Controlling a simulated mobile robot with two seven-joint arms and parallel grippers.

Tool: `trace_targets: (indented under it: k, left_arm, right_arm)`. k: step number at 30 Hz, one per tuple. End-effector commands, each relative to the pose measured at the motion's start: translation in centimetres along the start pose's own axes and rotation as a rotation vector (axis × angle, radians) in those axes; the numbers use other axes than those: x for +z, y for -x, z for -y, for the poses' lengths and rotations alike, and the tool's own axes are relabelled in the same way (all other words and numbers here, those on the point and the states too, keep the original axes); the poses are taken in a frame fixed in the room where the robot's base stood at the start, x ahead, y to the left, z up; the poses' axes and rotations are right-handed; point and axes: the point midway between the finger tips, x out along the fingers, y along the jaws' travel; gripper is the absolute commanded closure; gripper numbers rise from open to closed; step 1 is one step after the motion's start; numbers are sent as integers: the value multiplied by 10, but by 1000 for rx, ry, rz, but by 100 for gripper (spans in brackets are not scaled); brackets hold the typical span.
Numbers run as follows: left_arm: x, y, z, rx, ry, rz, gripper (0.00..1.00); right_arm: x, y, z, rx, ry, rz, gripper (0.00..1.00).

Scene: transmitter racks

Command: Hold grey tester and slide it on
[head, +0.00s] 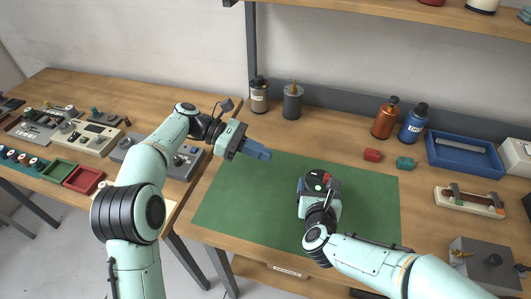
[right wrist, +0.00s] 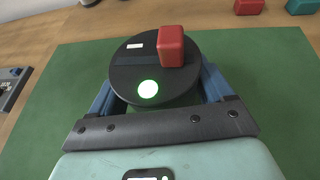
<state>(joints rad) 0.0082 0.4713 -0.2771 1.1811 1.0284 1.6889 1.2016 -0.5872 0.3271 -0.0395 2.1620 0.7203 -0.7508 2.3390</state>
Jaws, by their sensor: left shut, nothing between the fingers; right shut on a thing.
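The grey tester (right wrist: 130,75) is a round dark grey disc with a red slider knob (right wrist: 171,45), a small white label and a green lit lamp (right wrist: 148,89). The red knob stands at the right end of a dark slot in the right wrist view. In the head view the tester (head: 319,176) is over the green mat (head: 255,205). My right gripper (right wrist: 158,92) is shut around the tester's sides with its blue fingers. My left gripper (head: 262,153) is shut and empty, apart from the tester, above the mat's upper left part.
A red block (head: 372,155) and a teal block (head: 405,163) lie behind the mat. Bottles (head: 385,118), grey canisters (head: 292,101) and a blue tray (head: 465,169) stand at the back. Much of the mat is clear. A side table (head: 68,85) with devices is on the left.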

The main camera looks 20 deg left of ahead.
Motion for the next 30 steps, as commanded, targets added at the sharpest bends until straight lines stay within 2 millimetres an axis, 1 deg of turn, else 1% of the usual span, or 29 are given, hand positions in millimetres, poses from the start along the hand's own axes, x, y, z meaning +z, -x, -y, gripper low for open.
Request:
trace_targets:
  k: [5, 6, 7, 8, 15, 17, 19, 23, 30]
  left_arm:
    - [0, 0, 0, 0, 0, 0, 100]
    - [0, 0, 0, 0, 0, 0, 100]
    - [0, 0, 0, 0, 0, 0, 100]
    - [0, 0, 0, 0, 0, 0, 100]
    - [0, 0, 0, 0, -1, 0, 100]
    - [0, 0, 0, 0, -1, 0, 100]
    - [0, 0, 0, 0, -1, 0, 100]
    - [0, 0, 0, 0, -1, 0, 100]
    - [0, 0, 0, 0, -1, 0, 100]
  right_arm:
    - [1, 0, 0, 0, 0, 2, 63]
    - [1, 0, 0, 0, 0, 2, 17]
    - [1, 0, 0, 0, 0, 2, 7]
    - [1, 0, 0, 0, 0, 2, 0]
    - [0, 1, 0, 0, 0, 1, 0]
    - [1, 4, 0, 0, -1, 2, 0]
    - [1, 11, 0, 0, -2, 2, 0]
    - [1, 34, 0, 2, -1, 3, 0]
    - [2, 86, 0, 2, -1, 5, 0]
